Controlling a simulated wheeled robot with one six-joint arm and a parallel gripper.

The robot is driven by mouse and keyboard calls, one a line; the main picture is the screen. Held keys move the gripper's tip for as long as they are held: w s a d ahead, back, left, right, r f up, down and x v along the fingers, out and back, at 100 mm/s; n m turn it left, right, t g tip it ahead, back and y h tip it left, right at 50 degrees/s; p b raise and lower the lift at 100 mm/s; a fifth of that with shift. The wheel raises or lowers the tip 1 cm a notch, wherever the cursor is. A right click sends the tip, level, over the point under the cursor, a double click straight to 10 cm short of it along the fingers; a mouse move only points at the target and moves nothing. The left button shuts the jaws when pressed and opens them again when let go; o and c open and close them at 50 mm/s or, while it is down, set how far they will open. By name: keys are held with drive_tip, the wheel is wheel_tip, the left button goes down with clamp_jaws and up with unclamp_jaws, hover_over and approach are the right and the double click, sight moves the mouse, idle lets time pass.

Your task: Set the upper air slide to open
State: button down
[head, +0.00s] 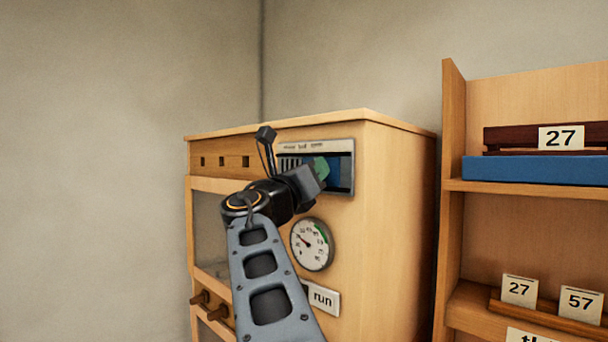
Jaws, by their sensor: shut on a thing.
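The upper air slide (343,172) sits in a metal-framed panel near the top of the wooden cabinet. Small labels run along the frame's top edge, too small to read surely. Dark vent slots show at the panel's left and a blue area at its right. A green piece (321,166) shows at the middle of the panel. My gripper (322,175) is at the panel, over its middle and lower part, and shut on the slide's handle. The handle itself is mostly hidden behind the jaws.
A round dial gauge (312,244) and a "run" sign (323,298) are on the cabinet (395,220) below the slide. Wooden knobs (201,297) stick out at its lower left. A shelf unit (453,200) with number cards stands to the right. Bare wall lies to the left.

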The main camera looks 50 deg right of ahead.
drive_tip(key=c, duration=0.8)
unclamp_jaws()
drive_tip(key=shift+s, duration=0.25)
drive_tip(key=b+v, duration=0.4)
drive_tip(key=v, duration=1)
